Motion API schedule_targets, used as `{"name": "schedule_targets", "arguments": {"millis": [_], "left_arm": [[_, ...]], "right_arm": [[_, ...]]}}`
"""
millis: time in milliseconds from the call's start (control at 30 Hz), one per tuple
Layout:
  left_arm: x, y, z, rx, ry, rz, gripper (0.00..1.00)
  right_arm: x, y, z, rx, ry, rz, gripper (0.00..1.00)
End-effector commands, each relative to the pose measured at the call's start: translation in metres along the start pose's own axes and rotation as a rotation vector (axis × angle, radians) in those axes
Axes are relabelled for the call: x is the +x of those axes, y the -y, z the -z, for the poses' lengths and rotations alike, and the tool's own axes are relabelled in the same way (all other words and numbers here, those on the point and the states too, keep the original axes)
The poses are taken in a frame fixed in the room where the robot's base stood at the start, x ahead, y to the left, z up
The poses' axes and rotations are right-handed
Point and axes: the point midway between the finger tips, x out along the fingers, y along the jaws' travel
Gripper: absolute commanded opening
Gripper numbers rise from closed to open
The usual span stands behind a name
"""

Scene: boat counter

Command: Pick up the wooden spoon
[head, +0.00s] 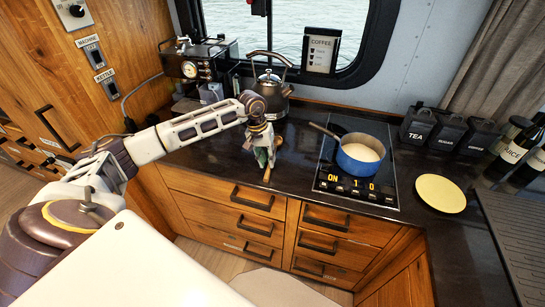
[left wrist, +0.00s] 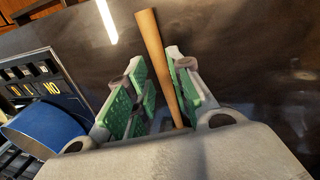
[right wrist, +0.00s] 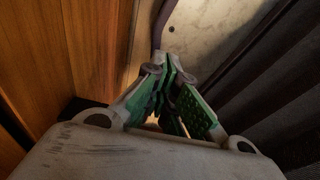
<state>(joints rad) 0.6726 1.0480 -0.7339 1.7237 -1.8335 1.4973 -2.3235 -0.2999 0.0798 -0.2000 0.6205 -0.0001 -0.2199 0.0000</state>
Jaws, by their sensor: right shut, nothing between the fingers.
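The wooden spoon (left wrist: 158,55) shows in the left wrist view as a light brown handle. It runs between the green-padded fingers of my left gripper (left wrist: 158,92), nearer the right finger. A gap shows between the handle and the left finger, so the gripper is open around it. The spoon's far end is hidden behind the gripper. In the head view my left gripper (head: 262,150) is low over the dark counter, left of the hob, with a bit of the spoon (head: 267,174) below it. My right gripper (right wrist: 170,100) is shut and empty in the right wrist view.
A blue pan (head: 362,157) stands on the hob (head: 335,180) to the right. A kettle (head: 270,84) stands behind the left gripper. A yellow plate (head: 440,193) lies further right. Wood panelling (right wrist: 55,60) and dark ribbed cloth (right wrist: 285,80) flank my right gripper.

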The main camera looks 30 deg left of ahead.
Motion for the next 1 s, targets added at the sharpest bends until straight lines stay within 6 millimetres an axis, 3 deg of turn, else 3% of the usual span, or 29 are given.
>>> {"name": "schedule_targets", "arguments": {"millis": [300,767,967,1000], "left_arm": [[0.026,0.0,-0.001,-0.001,-0.001,0.0,0.22],[0.028,0.001,0.0,-0.001,-0.001,0.0,0.22],[0.028,0.001,0.0,-0.001,-0.001,0.0,0.0],[0.028,0.001,0.0,-0.001,-0.001,0.0,0.0]], "right_arm": [[-0.009,0.0,0.001,0.0,0.0,0.0,0.0],[-0.009,0.0,0.001,0.0,0.001,0.0,0.0],[-0.009,0.0,0.001,0.0,0.001,0.0,0.0],[-0.009,0.0,0.001,0.0,0.001,0.0,0.0]]}}
